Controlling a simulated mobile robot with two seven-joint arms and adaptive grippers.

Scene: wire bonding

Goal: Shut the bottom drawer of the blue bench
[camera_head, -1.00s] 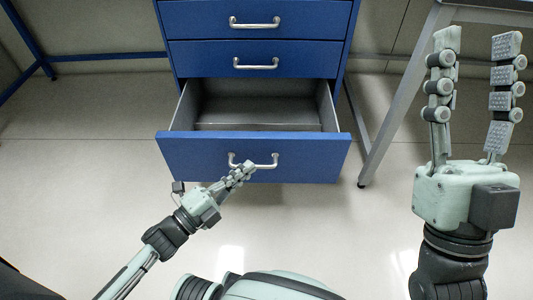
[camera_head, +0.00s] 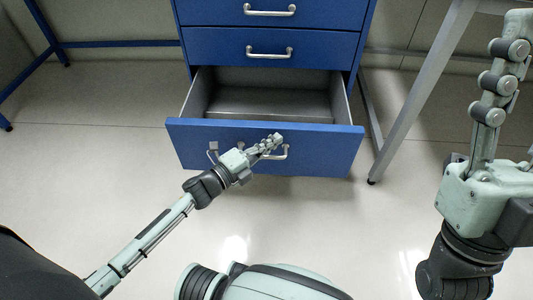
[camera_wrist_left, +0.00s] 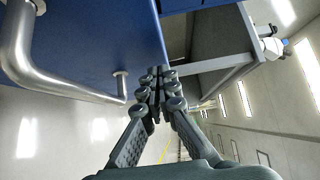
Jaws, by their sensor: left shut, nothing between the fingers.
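The bottom drawer (camera_head: 320,152) of the blue bench (camera_head: 270,46) stands pulled out, its grey inside visible from above. My left gripper (camera_head: 277,138) is shut and empty, with its fingertips in front of the drawer front, at the handle (camera_head: 286,152). The gripper hides part of that handle. In the left wrist view the closed fingertips (camera_wrist_left: 157,74) are close to the blue drawer front (camera_wrist_left: 100,38), with a metal handle (camera_wrist_left: 20,50) at the left. I cannot tell whether they touch. My right gripper (camera_head: 517,50) is at the right, cut by the frame edge, its fingers apart.
The two drawers above, one with its handle (camera_head: 269,52) in view, are shut. A grey table leg (camera_head: 425,95) stands right of the bench. A blue frame (camera_head: 120,43) is at the back left. The floor (camera_head: 90,170) in front is clear.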

